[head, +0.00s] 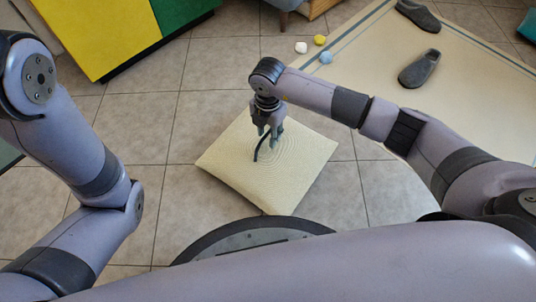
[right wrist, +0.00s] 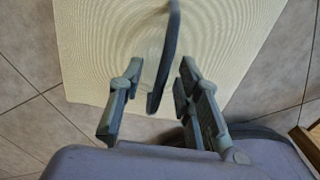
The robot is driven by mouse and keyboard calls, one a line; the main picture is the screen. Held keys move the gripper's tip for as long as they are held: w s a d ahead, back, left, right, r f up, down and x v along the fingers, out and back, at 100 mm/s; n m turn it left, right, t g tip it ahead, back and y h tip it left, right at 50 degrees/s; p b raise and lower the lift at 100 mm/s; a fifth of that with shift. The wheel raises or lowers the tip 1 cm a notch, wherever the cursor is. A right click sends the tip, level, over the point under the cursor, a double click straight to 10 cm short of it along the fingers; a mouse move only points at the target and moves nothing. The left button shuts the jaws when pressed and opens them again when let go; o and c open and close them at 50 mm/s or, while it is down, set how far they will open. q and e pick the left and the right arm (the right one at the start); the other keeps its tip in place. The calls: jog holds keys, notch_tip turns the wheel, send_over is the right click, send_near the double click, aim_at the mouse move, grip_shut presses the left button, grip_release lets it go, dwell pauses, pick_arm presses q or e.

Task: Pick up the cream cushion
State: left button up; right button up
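The cream cushion (head: 238,178) lies flat on the tiled floor in the head view, with fine ring lines on its top. A dark curved strap or handle (head: 257,150) rises from its middle. My right gripper (head: 268,138) points down over the cushion. In the right wrist view its two fingers (right wrist: 158,80) are apart, with the dark strap (right wrist: 170,50) between them and the cushion (right wrist: 100,30) beyond. The fingers do not appear closed on the strap. My left arm shows at the left of the head view, but its gripper is out of view.
A pale mat (head: 400,60) with a dark border line lies at the upper right. A yellow and green cabinet (head: 100,35) stands at the upper left. Tiled floor around the cushion is clear.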

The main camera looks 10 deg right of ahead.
grip_shut()
dwell(0.3)
jog(key=shift+r, duration=0.1)
dwell(0.7)
